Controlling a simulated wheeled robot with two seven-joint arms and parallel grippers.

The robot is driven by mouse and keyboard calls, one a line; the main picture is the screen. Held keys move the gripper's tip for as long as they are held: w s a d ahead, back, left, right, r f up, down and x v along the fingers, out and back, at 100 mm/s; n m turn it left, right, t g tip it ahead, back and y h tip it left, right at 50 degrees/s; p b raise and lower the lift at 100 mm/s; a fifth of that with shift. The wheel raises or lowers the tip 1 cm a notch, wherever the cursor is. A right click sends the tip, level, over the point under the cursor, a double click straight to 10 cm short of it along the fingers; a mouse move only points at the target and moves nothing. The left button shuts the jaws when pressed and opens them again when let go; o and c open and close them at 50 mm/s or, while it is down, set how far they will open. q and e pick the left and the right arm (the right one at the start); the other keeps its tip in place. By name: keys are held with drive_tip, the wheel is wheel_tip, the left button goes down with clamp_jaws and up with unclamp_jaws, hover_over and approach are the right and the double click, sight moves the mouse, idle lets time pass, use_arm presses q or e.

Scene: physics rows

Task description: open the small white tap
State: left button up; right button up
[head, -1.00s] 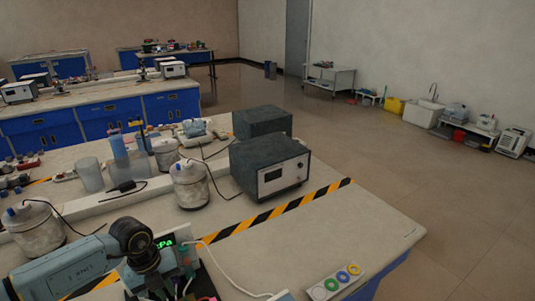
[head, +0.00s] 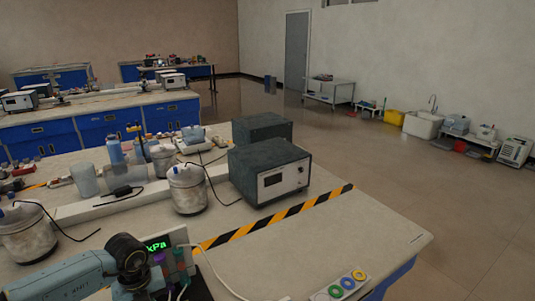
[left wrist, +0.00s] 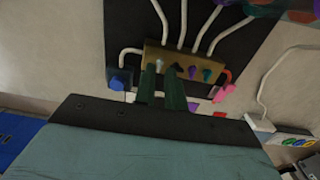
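My left gripper (left wrist: 161,72) shows in the left wrist view as two dark green fingers with a narrow gap between them. Its tips reach up to the lower edge of a brass manifold (left wrist: 185,62) with several white tubes. I cannot pick out the small white tap for certain; the fingers cover part of the manifold. In the head view my left arm reaches to a panel with a green kPa display (head: 157,246); its fingertips are hidden there.
A dark instrument box (head: 268,171) and metal canisters (head: 188,190) stand behind the panel. A strip with coloured rings (head: 340,287) lies at the front right. A white cable crosses the bench. The bench right of the striped tape (head: 275,218) is mostly clear.

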use_arm(q)
drive_tip(key=shift+f, duration=0.45)
idle(0.3)
drive_tip(key=shift+r, duration=0.35)
drive_tip(key=shift+c, duration=0.3)
clamp_jaws()
drive_tip(key=n+p, duration=0.3)
drive_tip(key=shift+r+n, duration=0.2)
drive_tip(key=shift+n, duration=0.1)
drive_tip(key=n+p, duration=0.1)
drive_tip(key=n, duration=0.1)
drive_tip(key=shift+n, duration=0.3)
drive_tip(key=shift+f+n+p, duration=0.1)
drive_tip(key=shift+n+p, duration=0.2)
drive_tip(key=shift+p, duration=0.05)
drive_tip(key=shift+f, duration=0.1)
